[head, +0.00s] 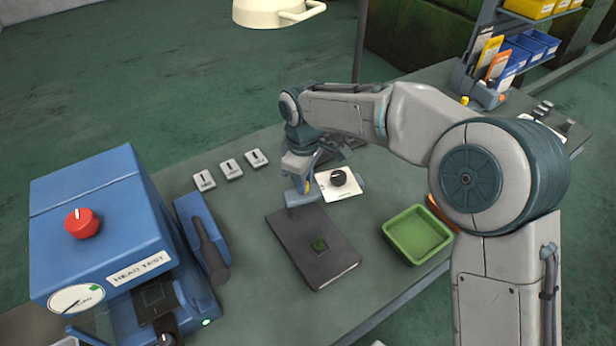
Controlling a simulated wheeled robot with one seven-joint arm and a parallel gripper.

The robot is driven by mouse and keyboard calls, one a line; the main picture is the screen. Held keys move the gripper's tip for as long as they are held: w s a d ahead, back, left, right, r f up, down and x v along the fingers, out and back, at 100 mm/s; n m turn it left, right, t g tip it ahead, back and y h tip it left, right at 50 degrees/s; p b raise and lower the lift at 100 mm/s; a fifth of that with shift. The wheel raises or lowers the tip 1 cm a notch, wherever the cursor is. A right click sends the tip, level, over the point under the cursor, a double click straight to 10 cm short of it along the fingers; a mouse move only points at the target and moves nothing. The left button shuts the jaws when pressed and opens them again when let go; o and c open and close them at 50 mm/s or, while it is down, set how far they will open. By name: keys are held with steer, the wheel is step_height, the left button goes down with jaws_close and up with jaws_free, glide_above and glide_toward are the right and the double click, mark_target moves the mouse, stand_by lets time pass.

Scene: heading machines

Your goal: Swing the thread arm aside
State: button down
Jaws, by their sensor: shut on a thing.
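My gripper (300,186) points down at the back edge of a dark flat slab (335,268) in the middle of the table. It is shut on a small blue-grey part (302,199) at that edge. The part is mostly hidden by the fingers, and I cannot tell if it is the thread arm. A small green square (320,244) lies on the slab. A white plate with a black knob (338,178) is just right of my gripper. A blue head test machine (95,225) with a red knob, a dial and a dark side lever (208,245) stands at the left.
Several small white blocks (230,168) lie behind the slab to the left. An empty green tray (416,234) is to the right, near the front edge. A cream lamp (277,12) hangs above the back. Blue and yellow bins (530,45) stand at the far right.

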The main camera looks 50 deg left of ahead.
steer(key=shift+w+a+r, duration=0.1)
steer(key=shift+r, duration=0.05)
steer(key=c, duration=1.3)
jaws_free()
step_height(320, 180, up, 14)
steer(key=b, duration=0.1)
steer(key=shift+f, duration=0.2)
